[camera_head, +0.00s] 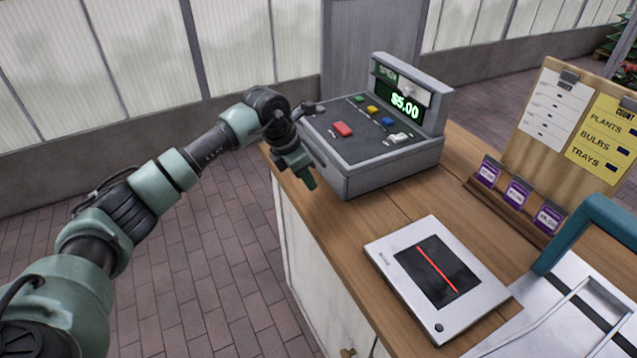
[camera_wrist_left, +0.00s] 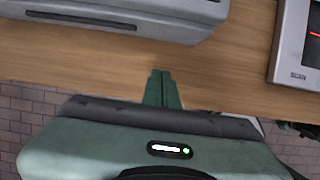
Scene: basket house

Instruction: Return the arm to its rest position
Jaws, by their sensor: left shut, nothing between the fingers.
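My left arm comes in from the left in the head view, green and black. Its gripper (camera_head: 309,182) points down at the counter's left edge, just in front of the cash register (camera_head: 374,172). In the left wrist view the two green fingers (camera_wrist_left: 163,77) are together with nothing between them, over the wooden counter edge. My right gripper is not seen in either view.
The wooden counter (camera_head: 455,201) bears the grey register, showing $5.00, and a white scanner (camera_head: 481,306) with a red line. A clipboard board (camera_head: 531,143), purple cards (camera_head: 517,194) and a teal-handled item (camera_head: 588,219) stand right. The brick floor (camera_head: 190,258) at left is clear.

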